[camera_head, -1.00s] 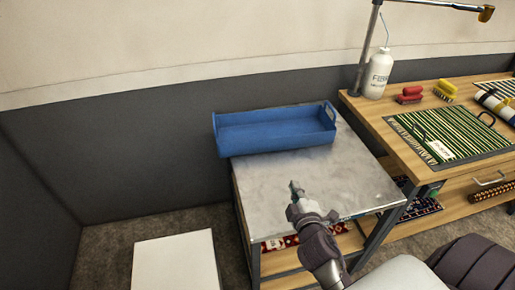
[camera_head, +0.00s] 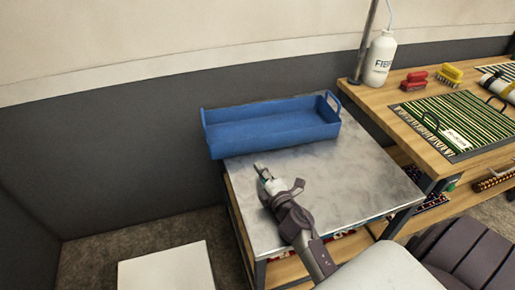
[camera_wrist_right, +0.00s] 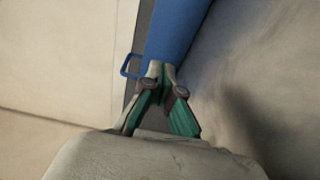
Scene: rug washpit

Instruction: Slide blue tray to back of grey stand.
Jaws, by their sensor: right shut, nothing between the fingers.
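The blue tray (camera_head: 272,135) lies across the back part of the grey stand (camera_head: 345,190), its left end reaching past the stand's left edge. It is a long open box with a handle at its right end. My right gripper (camera_head: 262,172) is shut and empty over the stand, just in front of the tray's near side. In the right wrist view the shut fingertips (camera_wrist_right: 160,68) point at the blue tray (camera_wrist_right: 175,30); I cannot tell whether they touch it. My left gripper is not in view.
A wooden workbench (camera_head: 410,135) stands to the right with a white bottle (camera_head: 380,58), brushes (camera_head: 447,76) and a green striped rug (camera_head: 455,120). A white box top (camera_head: 165,270) is at lower left. The dark wall (camera_head: 120,150) runs behind the stand.

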